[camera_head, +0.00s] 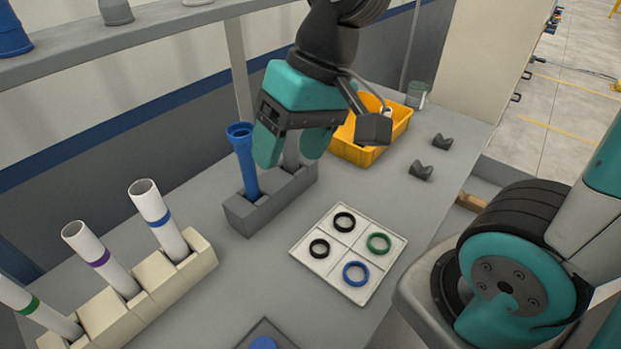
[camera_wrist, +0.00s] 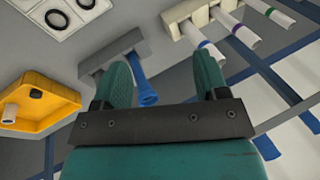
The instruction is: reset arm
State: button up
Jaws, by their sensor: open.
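My gripper (camera_head: 290,148) is open above the grey holder block, its two teal fingers pointing down and apart. In the wrist view its fingers (camera_wrist: 163,80) are also spread. A blue pipe (camera_head: 243,158) with a flared top stands in the grey holder (camera_head: 262,208), just left of my gripper in the head view. In the wrist view this blue pipe (camera_wrist: 143,88) appears between the fingers in the picture. I see nothing held, and I cannot tell whether a finger touches the pipe. Part of the holder's far end is behind my fingers.
A beige rack (camera_head: 137,302) holds white pipes with green, purple and blue bands. A white tray (camera_head: 328,262) holds black, green and blue rings. A yellow bin (camera_head: 350,153), a green can (camera_head: 416,93) and two dark blocks (camera_head: 421,170) stand farther back. A shelf (camera_head: 150,32) runs above.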

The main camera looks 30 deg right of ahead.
jog(key=s+a+n, duration=0.1)
jog(key=s+n, duration=0.4)
jog(key=s, duration=0.2)
jog(key=shift+a+f+g, duration=0.15)
jog(key=shift+a+g, duration=0.15)
jog(key=shift+w, duration=0.1)
jog(key=shift+c, duration=0.5)
